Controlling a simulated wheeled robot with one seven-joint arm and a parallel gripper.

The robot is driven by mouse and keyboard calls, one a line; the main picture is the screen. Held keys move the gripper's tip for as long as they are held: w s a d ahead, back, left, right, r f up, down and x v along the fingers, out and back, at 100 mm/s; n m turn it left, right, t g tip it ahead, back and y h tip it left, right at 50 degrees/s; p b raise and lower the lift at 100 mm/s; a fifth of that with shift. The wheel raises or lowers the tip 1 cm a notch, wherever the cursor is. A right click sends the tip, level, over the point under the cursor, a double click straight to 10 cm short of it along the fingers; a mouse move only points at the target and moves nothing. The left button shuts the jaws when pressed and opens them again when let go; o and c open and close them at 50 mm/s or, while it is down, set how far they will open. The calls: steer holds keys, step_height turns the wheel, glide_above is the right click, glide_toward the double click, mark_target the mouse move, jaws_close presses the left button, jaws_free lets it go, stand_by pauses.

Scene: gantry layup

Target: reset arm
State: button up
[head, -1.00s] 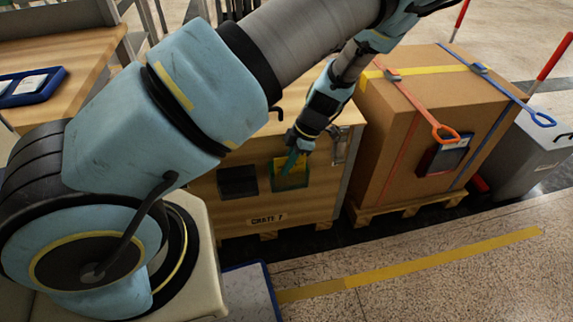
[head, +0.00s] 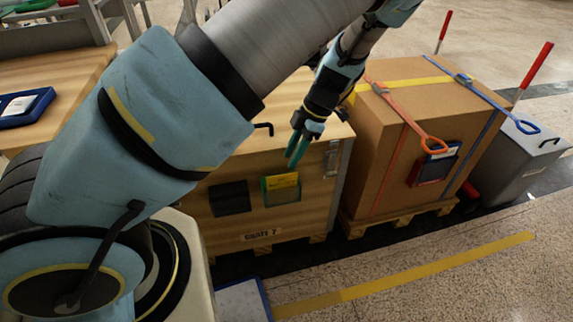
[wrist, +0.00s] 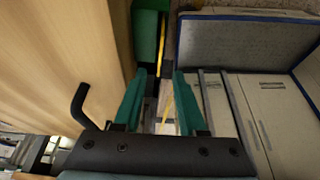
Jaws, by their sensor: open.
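My gripper (head: 297,150) has two green fingers. In the head view it hangs in front of the upper right part of a wooden crate (head: 290,222) labelled as crate 7. In the wrist view the fingers (wrist: 156,100) are apart with nothing held between them. The green holder also shows beyond the fingertips in the wrist view (wrist: 146,38).
A strapped cardboard box (head: 372,150) on a pallet stands right of the crate. A grey bin (head: 522,160) is further right. A wooden table (head: 50,72) with a blue tray (head: 42,104) is at left. Floor with yellow tape (head: 400,276) is open in front.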

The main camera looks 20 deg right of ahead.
steer(key=shift+d+r, duration=0.1)
steer(key=shift+r, duration=0.25)
stand_by(0.3)
steer(key=w+a+r+m+h, duration=0.1)
steer(key=a+r+m+h, duration=0.1)
steer(key=a+r+m, duration=0.55)
steer(key=a+r+m+h, duration=0.1)
steer(key=a+r+m, duration=0.25)
steer(key=a, duration=0.75)
steer(key=w+a+r+m+h, duration=0.1)
steer(key=a+r+m+h, duration=0.1)
steer(key=a+r+m, duration=0.6)
step_height(320, 180, up, 9)
steer(key=a+n+t+p, duration=0.1)
steer(key=a+p, duration=0.1)
steer(key=p, duration=1)
steer(key=shift+s+r, duration=0.2)
